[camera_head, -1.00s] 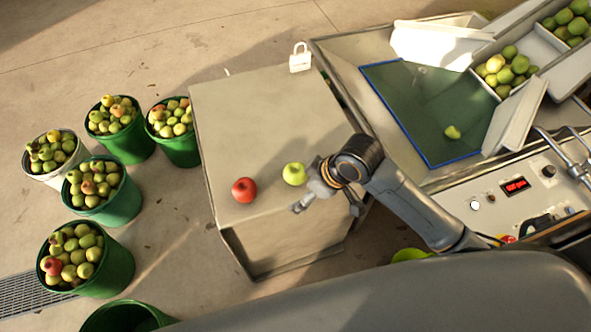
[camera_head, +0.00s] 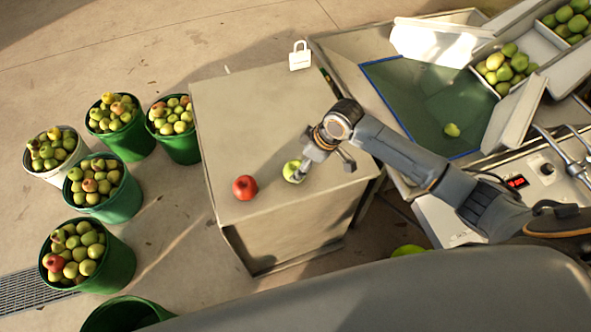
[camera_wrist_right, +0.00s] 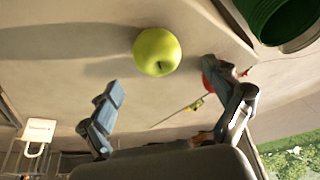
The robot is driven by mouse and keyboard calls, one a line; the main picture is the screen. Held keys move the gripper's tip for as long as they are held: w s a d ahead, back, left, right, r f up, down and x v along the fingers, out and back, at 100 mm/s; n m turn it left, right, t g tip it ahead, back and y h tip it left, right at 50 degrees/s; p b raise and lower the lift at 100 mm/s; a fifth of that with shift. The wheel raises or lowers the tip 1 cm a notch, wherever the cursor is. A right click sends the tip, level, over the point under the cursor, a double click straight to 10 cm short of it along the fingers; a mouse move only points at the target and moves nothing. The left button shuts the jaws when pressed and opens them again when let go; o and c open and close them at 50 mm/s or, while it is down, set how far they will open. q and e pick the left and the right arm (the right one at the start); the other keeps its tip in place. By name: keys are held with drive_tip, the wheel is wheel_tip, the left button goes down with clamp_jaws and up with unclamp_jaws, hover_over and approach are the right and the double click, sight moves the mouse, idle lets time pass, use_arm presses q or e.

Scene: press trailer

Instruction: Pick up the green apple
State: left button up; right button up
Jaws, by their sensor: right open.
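The green apple (camera_head: 290,171) sits on top of the pale box-like table, right of a red apple (camera_head: 245,188). In the wrist view the green apple (camera_wrist_right: 157,52) lies just beyond the fingertips, roughly between them and not enclosed. My right gripper (camera_head: 322,169) is open and empty above the table. In the head view one finger overlaps the green apple's right edge; I cannot tell whether it touches. The open fingers also show in the wrist view (camera_wrist_right: 162,78), with a bit of red behind the right-hand one. My left gripper is not in view.
The table (camera_head: 255,110) has free room behind the apples; a padlock-shaped white tag (camera_head: 300,56) shows at its far edge. Apple-filled buckets (camera_head: 120,130) stand on the floor at left. A green-floored chute (camera_head: 420,95) and a control panel (camera_head: 530,190) are at right.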

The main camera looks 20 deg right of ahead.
sight(296, 166)
drive_tip(key=shift+p+x, duration=0.3)
drive_tip(key=shift+x, duration=0.55)
drive_tip(key=shift+p+x, duration=0.4)
drive_tip(key=shift+x, duration=1.75)
drive_tip(key=shift+d, duration=0.1)
drive_tip(key=c, duration=1.3)
drive_tip(key=shift+r, duration=0.1)
drive_tip(key=shift+c, duration=0.2)
drive_tip(key=shift+w+r, duration=0.1)
drive_tip(key=shift+r, duration=0.3)
wheel_tip(296, 166, up, 2)
drive_tip(key=shift+d+r+b, duration=0.1)
drive_tip(key=shift+r+b, duration=0.1)
drive_tip(key=shift+b, duration=0.5)
drive_tip(key=s+d+r+b, duration=0.1)
drive_tip(key=s+d+r, duration=0.1)
drive_tip(key=s+r, duration=0.2)
drive_tip(key=s+d+r+b, duration=0.1)
drive_tip(key=s+d+r, duration=0.1)
drive_tip(key=s+r, duration=0.3)
drive_tip(key=s, duration=0.4)
drive_tip(key=shift+s+d+r, duration=0.15)
drive_tip(key=shift+d+r, duration=0.1)
drive_tip(key=shift+r, duration=0.1)
